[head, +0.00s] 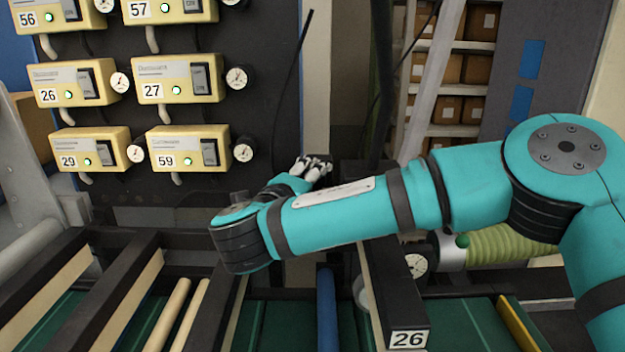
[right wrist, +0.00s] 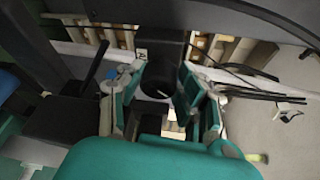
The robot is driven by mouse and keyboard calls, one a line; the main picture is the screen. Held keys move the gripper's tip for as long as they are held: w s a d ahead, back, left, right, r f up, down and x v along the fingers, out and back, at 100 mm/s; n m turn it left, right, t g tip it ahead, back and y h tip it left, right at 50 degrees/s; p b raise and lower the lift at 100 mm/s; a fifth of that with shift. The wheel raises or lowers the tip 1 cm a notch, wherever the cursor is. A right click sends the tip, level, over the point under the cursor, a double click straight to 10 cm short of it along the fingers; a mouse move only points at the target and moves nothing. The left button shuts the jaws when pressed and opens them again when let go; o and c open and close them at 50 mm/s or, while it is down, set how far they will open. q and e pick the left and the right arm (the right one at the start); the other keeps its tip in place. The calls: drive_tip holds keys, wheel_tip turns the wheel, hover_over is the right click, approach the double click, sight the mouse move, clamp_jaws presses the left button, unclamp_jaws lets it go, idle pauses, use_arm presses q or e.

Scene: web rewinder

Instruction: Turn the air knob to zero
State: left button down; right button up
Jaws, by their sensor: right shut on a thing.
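My right arm reaches across the head view from the right, and its gripper (head: 312,168) is small and partly hidden behind my own wrist. In the right wrist view, the fingers of my right gripper (right wrist: 162,100) stand on both sides of a black round knob (right wrist: 158,82) and are shut on it. The knob sits at a dark block (right wrist: 146,50) with a small light label. The knob's marking and its turn position cannot be read. My left gripper is not in view.
Yellow control boxes (head: 180,78) with numbers, switches and round gauges (head: 238,78) hang on a dark panel at the left. Dark machine rails (head: 125,285) and rollers run below. A gauge (head: 416,265) and a green hose (head: 508,247) lie beneath my right arm. Shelves with boxes stand behind.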

drive_tip(key=o, duration=1.2)
drive_tip(key=shift+c, duration=0.2)
drive_tip(key=v, duration=1.2)
